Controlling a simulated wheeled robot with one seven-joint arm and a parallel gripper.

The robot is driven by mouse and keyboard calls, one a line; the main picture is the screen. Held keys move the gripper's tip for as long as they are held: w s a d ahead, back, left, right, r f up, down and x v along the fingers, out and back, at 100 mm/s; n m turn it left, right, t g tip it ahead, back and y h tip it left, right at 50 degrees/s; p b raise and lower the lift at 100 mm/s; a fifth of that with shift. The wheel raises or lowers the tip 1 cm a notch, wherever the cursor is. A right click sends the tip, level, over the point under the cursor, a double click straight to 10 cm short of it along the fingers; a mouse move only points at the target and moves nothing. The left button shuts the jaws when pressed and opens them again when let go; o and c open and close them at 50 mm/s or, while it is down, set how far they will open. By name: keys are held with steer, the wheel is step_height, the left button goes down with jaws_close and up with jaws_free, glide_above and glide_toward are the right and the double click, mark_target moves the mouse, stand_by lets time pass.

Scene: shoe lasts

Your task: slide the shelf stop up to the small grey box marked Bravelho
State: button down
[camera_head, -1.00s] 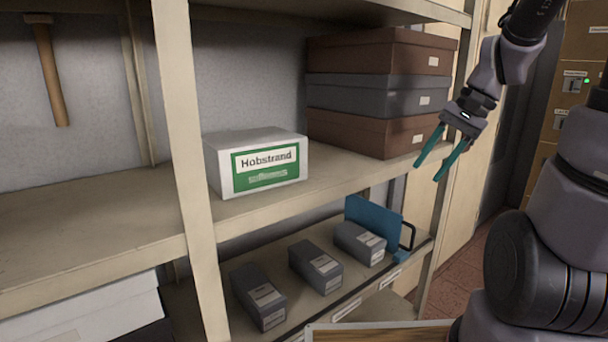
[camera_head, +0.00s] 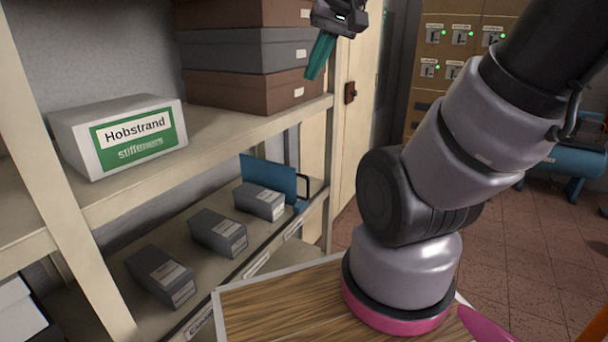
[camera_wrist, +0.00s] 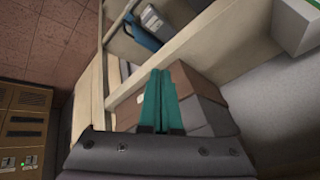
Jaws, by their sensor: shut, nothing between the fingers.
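The shelf stop, a blue upright plate (camera_head: 268,177) with a black handle at its right, stands on the lower shelf. It also shows in the wrist view (camera_wrist: 142,34). Three small grey boxes lie to its left: a near one (camera_head: 162,277), a middle one (camera_head: 219,234) and a far one (camera_head: 259,201) beside the stop. Their labels are too small to read, so I cannot tell which is marked Bravelho. My gripper (camera_head: 316,72), with teal fingers, is shut and empty, above and apart from the stop. In the wrist view its fingers (camera_wrist: 161,75) lie together.
The upper shelf (camera_head: 215,147) overhangs the lower one. It carries a white-and-green Hobstrand box (camera_head: 120,135) and a stack of brown and grey boxes (camera_head: 250,55). A shelf post (camera_head: 50,180) stands at the left. Floor (camera_head: 520,235) is open at the right.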

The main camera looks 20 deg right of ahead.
steer(key=w+d+f+n+g+y, duration=0.2)
steer(key=w+d+f+n+g, duration=0.15)
steer(key=w+d+f, duration=0.5)
steer(key=w+d+f+n+y, duration=0.25)
steer(key=w+d+f, duration=0.2)
steer(key=f, duration=0.45)
steer(key=w+d+f+n+y, duration=0.1)
steer(key=w+d+f+n, duration=0.3)
steer(key=f, duration=0.6)
steer(key=a+f, duration=0.7)
steer(key=a, duration=0.1)
steer(key=shift+s+a+f+m+g, duration=0.2)
steer(key=shift+s+f+m+g, duration=0.1)
steer(key=shift+m+g, duration=0.1)
steer(key=shift+h, duration=0.25)
